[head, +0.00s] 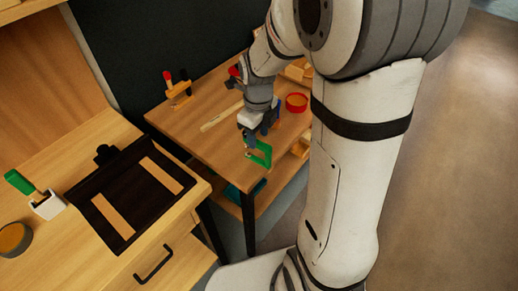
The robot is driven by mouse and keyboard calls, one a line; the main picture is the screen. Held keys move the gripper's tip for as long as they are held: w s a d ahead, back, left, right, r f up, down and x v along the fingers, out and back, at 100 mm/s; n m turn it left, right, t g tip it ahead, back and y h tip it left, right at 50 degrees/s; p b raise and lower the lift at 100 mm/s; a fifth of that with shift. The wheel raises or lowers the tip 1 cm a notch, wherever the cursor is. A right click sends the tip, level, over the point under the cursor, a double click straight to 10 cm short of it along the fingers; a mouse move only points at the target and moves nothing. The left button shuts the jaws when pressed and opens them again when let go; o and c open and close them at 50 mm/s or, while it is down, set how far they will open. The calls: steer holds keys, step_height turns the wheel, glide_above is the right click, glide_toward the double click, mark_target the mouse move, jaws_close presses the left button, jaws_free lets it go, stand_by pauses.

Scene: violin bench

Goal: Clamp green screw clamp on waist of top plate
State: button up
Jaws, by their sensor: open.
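The green screw clamp (262,155) shows as a green C-shaped frame near the front corner of the small wooden table. My gripper (257,140) is open, directly above and beside the clamp, pointing down. The two overlap in the picture, and I cannot tell if the fingers touch the clamp. My wrist hides part of the table behind it. I cannot make out a violin top plate in this view.
The small table (185,128) also holds a light wooden stick (221,118), an orange clamp (178,90) and a red round container (297,102). On the left workbench (60,150) lies a dark board (130,189) with two pale strips. A green-handled brush (20,182) stands left of it.

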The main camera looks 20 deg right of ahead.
mark_target(258, 142)
step_height(258, 142, down, 6)
steer(key=shift+s+r, duration=0.1)
steer(key=shift+r, duration=0.05)
jaws_close()
stand_by(0.5)
